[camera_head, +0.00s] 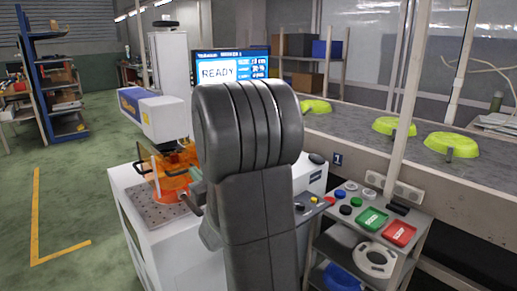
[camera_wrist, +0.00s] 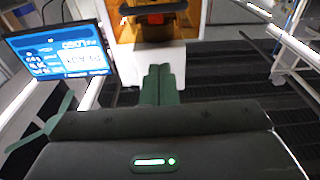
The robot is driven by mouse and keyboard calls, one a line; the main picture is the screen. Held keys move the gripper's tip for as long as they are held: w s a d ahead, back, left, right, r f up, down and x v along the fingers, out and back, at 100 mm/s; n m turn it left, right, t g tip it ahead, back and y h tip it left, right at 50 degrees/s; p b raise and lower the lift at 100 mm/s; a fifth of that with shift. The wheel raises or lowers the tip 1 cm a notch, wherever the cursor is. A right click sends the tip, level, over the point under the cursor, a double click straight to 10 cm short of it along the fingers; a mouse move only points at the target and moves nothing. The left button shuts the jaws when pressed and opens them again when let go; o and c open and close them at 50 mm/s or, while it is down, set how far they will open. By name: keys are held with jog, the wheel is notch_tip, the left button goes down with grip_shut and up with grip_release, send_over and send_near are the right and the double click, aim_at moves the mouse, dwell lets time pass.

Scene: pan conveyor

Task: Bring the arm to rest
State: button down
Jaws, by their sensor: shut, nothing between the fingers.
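My arm stands upright in the middle of the head view, its dark grey links hiding part of the machine behind it. My gripper (camera_wrist: 160,70) shows in the wrist view with its two greenish-grey fingers together and nothing between them. The fingers point toward a white block with an orange part above it, and no contact with it can be made out. In the head view the gripper cannot be made out clearly.
A white marking machine (camera_head: 152,115) with an orange fixture (camera_head: 172,180) stands behind my arm. A monitor (camera_head: 230,66) reads READY. Lime-green pans (camera_head: 452,145) sit on the conveyor (camera_head: 350,122) at right. Floor at left is clear.

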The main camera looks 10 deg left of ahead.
aim_at(177, 164)
jog(key=x, duration=0.9)
jog(key=shift+a+p, duration=0.15)
jog(key=shift+p, duration=0.15)
notch_tip(177, 164, down, 3)
jog(key=shift+w+b, duration=0.15)
jog(key=shift+b, duration=0.35)
jog(key=shift+f, duration=0.45)
jog(key=shift+f, duration=0.1)
